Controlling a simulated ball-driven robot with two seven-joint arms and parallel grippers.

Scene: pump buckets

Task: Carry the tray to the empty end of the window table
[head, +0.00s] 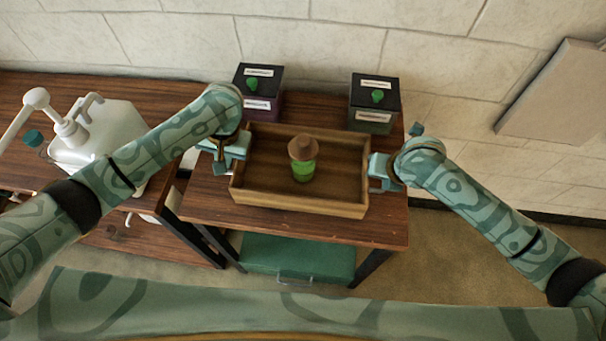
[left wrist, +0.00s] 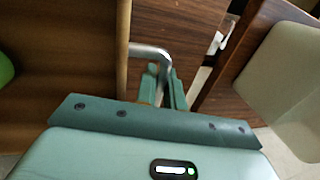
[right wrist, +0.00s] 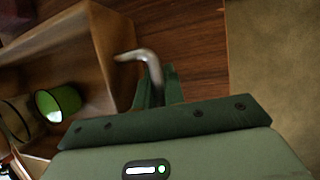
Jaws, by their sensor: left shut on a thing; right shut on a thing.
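The wooden tray (head: 300,204) is over the near middle of the dark wooden table (head: 385,228); I cannot tell whether it touches the top. My right gripper (head: 381,178) is shut on the handle at the right end, and that handle (right wrist: 138,56) shows in the right wrist view.
Two dark boxes with green knobs and labels, one at the left (head: 258,92) and one at the right (head: 375,103), stand behind the tray by the wall. Another table at the left holds a white pump jug (head: 110,125). A green bin (head: 298,257) sits under the tray's table.

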